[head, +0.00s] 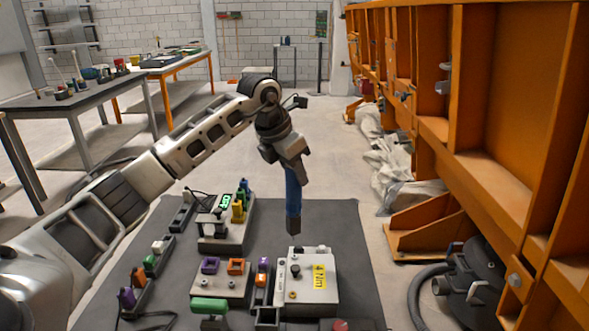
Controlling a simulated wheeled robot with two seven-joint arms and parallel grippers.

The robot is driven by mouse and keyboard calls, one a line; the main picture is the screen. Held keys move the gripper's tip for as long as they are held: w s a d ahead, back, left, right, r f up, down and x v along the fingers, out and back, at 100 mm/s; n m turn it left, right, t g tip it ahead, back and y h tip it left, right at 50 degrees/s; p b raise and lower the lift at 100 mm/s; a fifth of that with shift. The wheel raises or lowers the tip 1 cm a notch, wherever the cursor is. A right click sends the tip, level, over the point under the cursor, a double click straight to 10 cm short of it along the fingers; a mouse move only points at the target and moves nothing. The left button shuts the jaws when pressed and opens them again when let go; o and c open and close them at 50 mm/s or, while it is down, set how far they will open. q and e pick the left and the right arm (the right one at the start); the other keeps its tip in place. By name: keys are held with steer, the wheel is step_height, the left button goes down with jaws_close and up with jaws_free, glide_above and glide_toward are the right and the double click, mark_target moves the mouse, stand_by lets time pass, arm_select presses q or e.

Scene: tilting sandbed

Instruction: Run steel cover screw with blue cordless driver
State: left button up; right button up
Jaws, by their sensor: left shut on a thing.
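My left gripper (284,152) is shut on the blue cordless driver (293,190). The driver hangs nearly upright below the jaws, with a blue body and a dark block at its lower end. Its lower end is just behind and above a pale box (318,292) with a yellow "4 Nm" label. Small dark and brass-coloured screw heads show on the box's left part, one dark (295,270) and one brass (292,295). I cannot tell which is the steel cover screw. The jaws hide the driver's upper part. My right gripper is not in view.
A grey mat (352,240) carries the box, a fixture (220,240) with green and yellow parts, and a block with purple and orange pieces (222,285). An orange steel frame (500,130) stands close on the right. The mat behind the box is clear.

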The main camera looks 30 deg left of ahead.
mark_target(294, 194)
arm_select(q)
steer(key=shift+w+r, duration=0.1)
steer(key=shift+f+b, duration=1.2)
steer(key=shift+f, duration=0.7)
steer(key=shift+f+b, duration=0.45)
steer(key=shift+f, duration=0.35)
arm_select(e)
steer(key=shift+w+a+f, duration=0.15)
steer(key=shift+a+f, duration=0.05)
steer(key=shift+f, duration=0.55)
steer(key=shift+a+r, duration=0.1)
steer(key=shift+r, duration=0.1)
arm_select(q)
steer(key=shift+f, duration=0.2)
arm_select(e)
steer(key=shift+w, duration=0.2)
arm_select(q)
steer(key=shift+f, duration=0.2)
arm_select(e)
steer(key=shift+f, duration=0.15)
